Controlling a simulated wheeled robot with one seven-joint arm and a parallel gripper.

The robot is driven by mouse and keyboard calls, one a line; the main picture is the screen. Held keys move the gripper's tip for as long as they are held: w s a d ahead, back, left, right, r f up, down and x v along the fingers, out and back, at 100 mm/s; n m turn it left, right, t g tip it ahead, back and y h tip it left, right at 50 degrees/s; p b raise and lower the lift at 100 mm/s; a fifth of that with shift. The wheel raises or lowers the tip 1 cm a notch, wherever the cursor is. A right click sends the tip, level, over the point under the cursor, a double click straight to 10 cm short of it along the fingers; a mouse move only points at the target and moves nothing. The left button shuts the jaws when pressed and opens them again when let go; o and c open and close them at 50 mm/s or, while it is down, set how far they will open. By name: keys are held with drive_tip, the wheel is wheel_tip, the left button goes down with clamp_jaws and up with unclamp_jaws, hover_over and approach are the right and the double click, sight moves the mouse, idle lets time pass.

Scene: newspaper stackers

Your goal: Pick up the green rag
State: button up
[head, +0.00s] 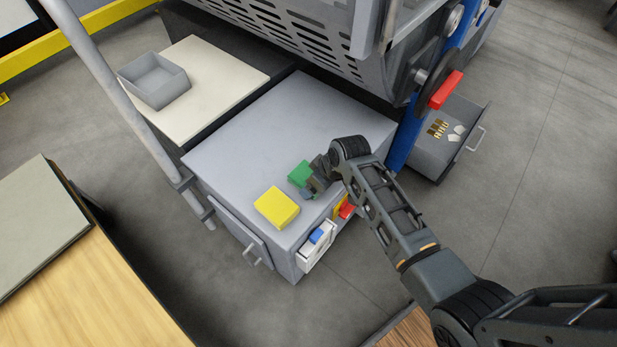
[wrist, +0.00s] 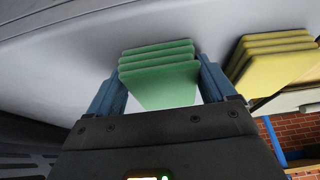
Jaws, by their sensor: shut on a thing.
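The green rag (head: 299,173) is a small folded stack at the grey cabinet top, right of its middle. In the wrist view the green rag (wrist: 160,78) shows as several folded layers between the two blue fingers. My gripper (head: 306,184) is shut on it; in the wrist view the gripper (wrist: 160,88) has one finger on each side of the cloth. The gripper partly covers the rag in the head view. I cannot tell whether the rag touches the cabinet top.
A yellow folded rag (head: 277,207) lies beside the green one on the grey cabinet (head: 290,115). A grey bin (head: 154,80) sits on a pale board (head: 215,75). Machinery overhangs the cabinet's back.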

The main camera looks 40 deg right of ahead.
drive_tip(key=shift+c, duration=0.7)
drive_tip(key=shift+r, duration=0.45)
drive_tip(key=r, duration=0.2)
drive_tip(key=r+p, duration=0.1)
drive_tip(key=shift+s+d+r, duration=0.2)
drive_tip(key=shift+d+r, duration=0.05)
drive_tip(key=shift+r, duration=0.1)
drive_tip(key=s+d+r+p, duration=0.1)
drive_tip(key=s+d+r, duration=0.5)
drive_tip(key=d, duration=0.3)
drive_tip(key=shift+s+r, duration=0.2)
drive_tip(key=shift+s, duration=0.05)
